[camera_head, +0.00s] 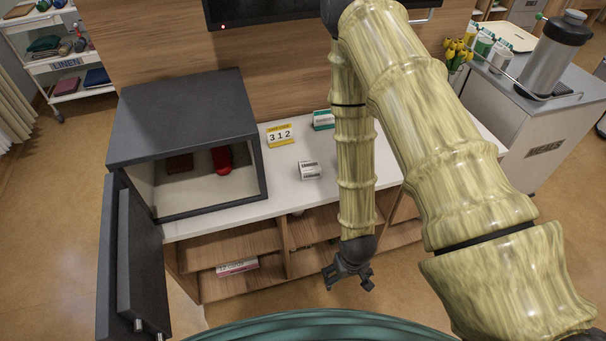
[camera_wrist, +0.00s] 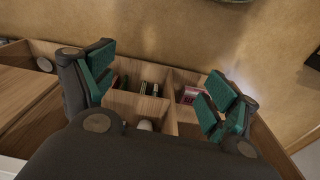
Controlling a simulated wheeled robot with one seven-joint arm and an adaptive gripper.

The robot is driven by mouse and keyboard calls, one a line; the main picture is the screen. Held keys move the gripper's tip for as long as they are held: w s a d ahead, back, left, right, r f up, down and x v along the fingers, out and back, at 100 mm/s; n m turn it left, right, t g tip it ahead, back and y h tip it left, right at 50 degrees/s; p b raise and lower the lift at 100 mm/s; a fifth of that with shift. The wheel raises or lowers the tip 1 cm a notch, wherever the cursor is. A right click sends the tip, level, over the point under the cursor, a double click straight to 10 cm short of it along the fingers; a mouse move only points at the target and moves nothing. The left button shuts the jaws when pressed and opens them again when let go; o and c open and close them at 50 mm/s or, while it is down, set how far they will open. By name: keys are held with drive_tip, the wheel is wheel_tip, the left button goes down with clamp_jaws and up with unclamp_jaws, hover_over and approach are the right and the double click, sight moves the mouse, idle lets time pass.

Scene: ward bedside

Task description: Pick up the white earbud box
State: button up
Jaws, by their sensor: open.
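A small white box with dark print (camera_head: 310,170), which looks like the earbud box, sits on the white top of the bedside cabinet (camera_head: 225,215), right of the open safe. Its print is too small to read. My gripper (camera_head: 352,278) hangs in front of the cabinet, lower than its top and to the right of the white box, clear of it. In the wrist view my gripper (camera_wrist: 160,90) has its green-padded fingers spread wide with nothing between them. The white box does not show in the wrist view.
A dark safe (camera_head: 185,105) with its door (camera_head: 135,265) swung open holds a red item (camera_head: 222,158). A yellow number card (camera_head: 280,134) and a teal-and-white box (camera_head: 323,119) stand behind the white box. Open shelves below hold a pink-and-white box (camera_head: 237,267).

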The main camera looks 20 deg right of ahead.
drive_tip(key=w+b, duration=0.2)
drive_tip(key=w, duration=0.8)
drive_tip(key=t+b, duration=0.2)
drive_tip(key=b, duration=0.5)
approach(310, 165)
drive_tip(key=s+f, duration=0.3)
drive_tip(key=f, duration=0.1)
drive_tip(key=s+f, duration=0.2)
drive_tip(key=shift+s+d+f, duration=0.2)
drive_tip(key=shift+s+f, duration=0.1)
drive_tip(key=shift+f, duration=0.05)
drive_tip(key=w+r+b, duration=0.2)
drive_tip(key=w+r, duration=0.3)
drive_tip(key=r, duration=0.1)
drive_tip(key=shift+t, duration=0.3)
drive_tip(key=shift+a+p+x, duration=0.2)
drive_tip(key=shift+p+x, duration=1)
drive_tip(key=shift+x, duration=3.85)
drive_tip(key=shift+w, duration=0.1)
drive_tip(key=c, duration=1.1)
